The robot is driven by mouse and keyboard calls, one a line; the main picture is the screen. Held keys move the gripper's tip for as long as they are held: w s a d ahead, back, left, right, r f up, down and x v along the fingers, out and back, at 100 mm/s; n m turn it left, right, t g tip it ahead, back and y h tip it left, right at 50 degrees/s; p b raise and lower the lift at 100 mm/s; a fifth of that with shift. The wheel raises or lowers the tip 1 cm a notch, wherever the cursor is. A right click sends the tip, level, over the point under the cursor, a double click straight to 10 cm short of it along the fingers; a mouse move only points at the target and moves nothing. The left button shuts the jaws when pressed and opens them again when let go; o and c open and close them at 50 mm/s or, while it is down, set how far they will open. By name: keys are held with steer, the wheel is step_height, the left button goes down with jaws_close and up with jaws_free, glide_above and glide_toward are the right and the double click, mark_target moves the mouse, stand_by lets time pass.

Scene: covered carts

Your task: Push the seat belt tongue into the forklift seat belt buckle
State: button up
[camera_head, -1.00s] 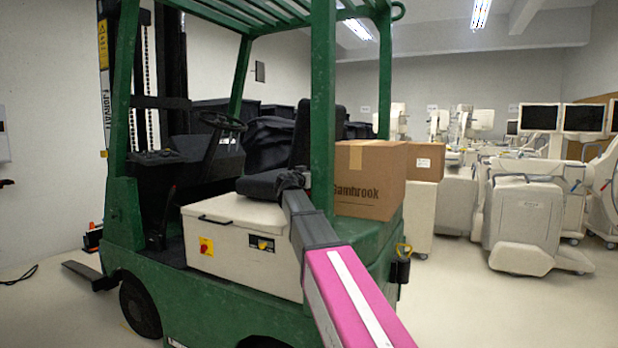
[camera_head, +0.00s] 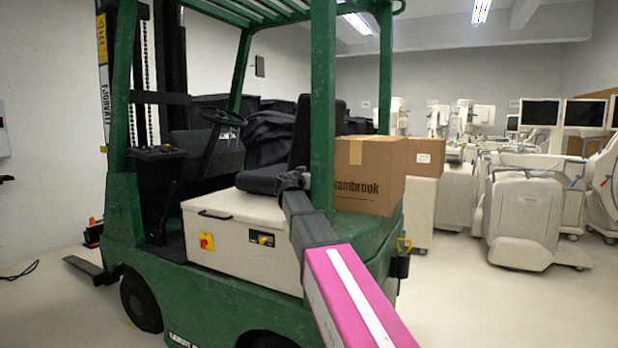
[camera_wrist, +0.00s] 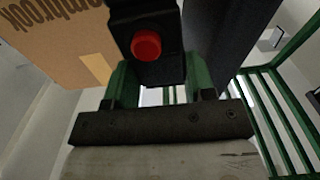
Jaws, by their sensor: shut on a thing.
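The black seat belt buckle (camera_wrist: 158,68) with a round red button (camera_wrist: 146,45) is large at the top middle of the wrist view. In the head view my gripper (camera_head: 291,180) is at the near side of the black forklift seat (camera_head: 262,181). The buckle and tongue cannot be told apart there. Whether the tongue is inside the buckle slot is hidden.
The green forklift (camera_head: 230,300) has a roof post (camera_head: 322,110) close to my arm. A cardboard box (camera_head: 370,175) sits behind the seat and also shows in the wrist view (camera_wrist: 60,40). Pale covered carts (camera_head: 525,215) stand right. Floor is clear at lower right.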

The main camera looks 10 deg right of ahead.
steer(key=o, duration=1.4)
steer(key=shift+c, duration=0.2)
steer(key=v, duration=1)
steer(key=shift+s+a, duration=0.2)
steer(key=shift+s, duration=0.15)
steer(key=shift+f, duration=0.1)
